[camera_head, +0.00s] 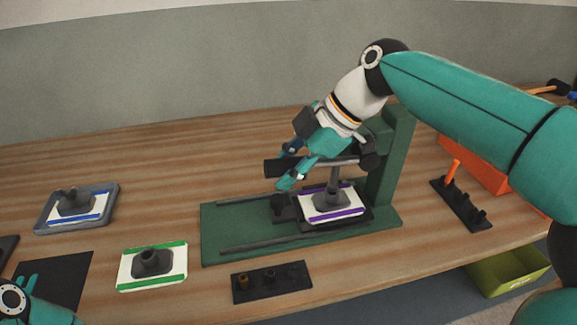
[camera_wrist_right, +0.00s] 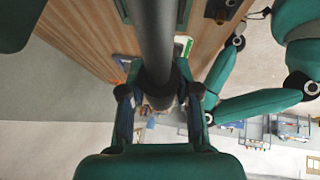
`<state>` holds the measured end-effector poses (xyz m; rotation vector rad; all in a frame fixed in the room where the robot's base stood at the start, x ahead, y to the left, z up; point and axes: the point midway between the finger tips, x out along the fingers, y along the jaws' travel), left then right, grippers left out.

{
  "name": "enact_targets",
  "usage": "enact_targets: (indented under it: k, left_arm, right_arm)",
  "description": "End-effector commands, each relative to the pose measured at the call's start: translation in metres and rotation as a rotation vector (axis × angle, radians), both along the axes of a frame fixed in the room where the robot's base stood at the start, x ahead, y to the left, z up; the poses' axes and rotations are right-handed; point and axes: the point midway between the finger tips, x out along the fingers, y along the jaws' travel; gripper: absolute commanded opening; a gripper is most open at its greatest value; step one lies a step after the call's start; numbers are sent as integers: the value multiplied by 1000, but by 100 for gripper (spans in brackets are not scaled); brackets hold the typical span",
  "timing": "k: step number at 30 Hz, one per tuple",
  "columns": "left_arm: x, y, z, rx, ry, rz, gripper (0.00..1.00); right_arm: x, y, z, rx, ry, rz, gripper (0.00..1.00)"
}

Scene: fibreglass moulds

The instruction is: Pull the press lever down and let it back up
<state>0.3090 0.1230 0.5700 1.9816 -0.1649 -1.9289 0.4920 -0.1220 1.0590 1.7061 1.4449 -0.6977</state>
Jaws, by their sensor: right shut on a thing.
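The green press (camera_head: 388,165) stands on the bench, with an upright at its right and a long base with two rails. Its dark lever (camera_head: 335,161) runs out to the left from a pivot by the upright and looks close to level. My right gripper (camera_head: 287,168) is shut on the lever's dark handle. The right wrist view shows the dark bar (camera_wrist_right: 155,40) running between the fingers of my right gripper (camera_wrist_right: 160,98). A purple-striped mould (camera_head: 345,208) lies under the ram. My left gripper (camera_head: 25,280) is partly in view at the lower left, away from the press; its opening is unclear.
A green-striped mould (camera_head: 172,267) and a dark holder with pegs (camera_head: 290,283) lie in front of the press. A blue-striped mould sits in a grey tray (camera_head: 48,216) at left. A dark rack (camera_head: 455,200) and an orange box (camera_head: 485,165) stand at right. A green bin (camera_head: 510,268) is below the bench edge.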

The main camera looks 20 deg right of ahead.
Motion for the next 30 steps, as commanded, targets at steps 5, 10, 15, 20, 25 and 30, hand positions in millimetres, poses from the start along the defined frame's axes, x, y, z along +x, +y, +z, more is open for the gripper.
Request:
enact_targets:
  k: [5, 10, 15, 20, 25, 30]
  left_arm:
    - [0, 0, -1, 0, 0, 0, 0]
    - [0, 0, -1, 0, 0, 0, 0]
    - [0, 0, -1, 0, 0, 0, 0]
    - [0, 0, 0, 0, 0, 0, 0]
    - [0, 0, 0, 0, 0, 0, 0]
    - [0, 0, 0, 0, 0, 0, 0]
  right_arm:
    - [-4, 0, -11, -13, 27, 12, 56]
    - [-3, 0, -8, -9, 22, 10, 58]
    - [-3, 0, -7, -7, 20, 9, 58]
    - [-3, -2, -2, -6, 17, 8, 58]
    - [-7, -15, 16, -6, 15, 6, 58]
    - [-14, -35, 44, -6, 15, 5, 58]
